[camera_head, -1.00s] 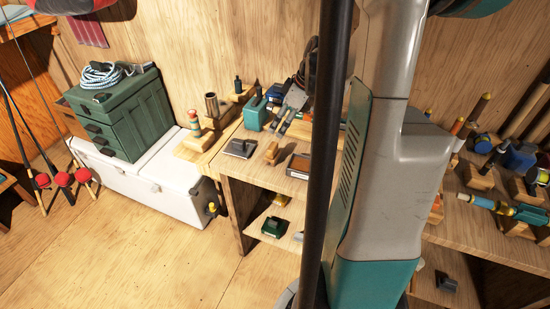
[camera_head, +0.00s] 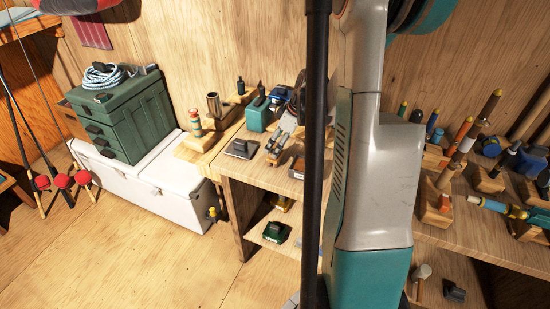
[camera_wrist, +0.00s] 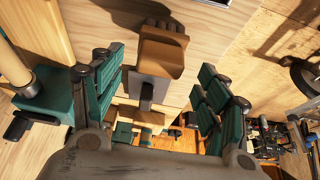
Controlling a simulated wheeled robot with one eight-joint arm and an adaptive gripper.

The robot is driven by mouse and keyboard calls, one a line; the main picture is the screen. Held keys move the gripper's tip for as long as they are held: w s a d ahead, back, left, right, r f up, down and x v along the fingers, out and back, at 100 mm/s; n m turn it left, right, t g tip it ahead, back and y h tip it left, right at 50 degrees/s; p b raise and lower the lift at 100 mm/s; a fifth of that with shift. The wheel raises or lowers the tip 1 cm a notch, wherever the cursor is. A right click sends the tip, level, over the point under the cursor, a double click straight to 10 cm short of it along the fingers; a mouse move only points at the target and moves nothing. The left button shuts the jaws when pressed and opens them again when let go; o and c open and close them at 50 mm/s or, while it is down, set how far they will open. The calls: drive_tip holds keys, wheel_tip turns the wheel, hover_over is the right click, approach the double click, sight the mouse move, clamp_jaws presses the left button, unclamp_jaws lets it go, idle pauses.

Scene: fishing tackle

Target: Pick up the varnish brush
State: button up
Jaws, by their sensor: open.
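A wooden piece with a dark grey neck (camera_wrist: 160,55), which looks like the varnish brush, shows in the wrist view between my open fingers. My gripper (camera_wrist: 158,82) has one teal finger on each side of it, with gaps visible on both sides. I cannot tell how far down the fingers reach along it. In the head view my gripper (camera_head: 275,150) is low over the workbench top (camera_head: 258,172), and it hides most of the brush there.
A dark flat tool (camera_head: 241,148) lies left of my gripper. A white cooler (camera_head: 150,188) with green drawers (camera_head: 125,112) stands at the left.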

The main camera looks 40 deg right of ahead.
sight(275, 146)
drive_tip(key=b+x, duration=0.1)
drive_tip(key=x, duration=0.2)
drive_tip(key=c, duration=1.3)
drive_tip(key=shift+o, duration=0.2)
drive_tip(key=shift+r, duration=0.15)
wheel_tip(275, 146, up, 20)
drive_tip(key=p, duration=0.6)
drive_tip(key=shift+p, duration=0.3)
drive_tip(key=o, duration=0.5)
drive_tip(key=shift+c, duration=1.4)
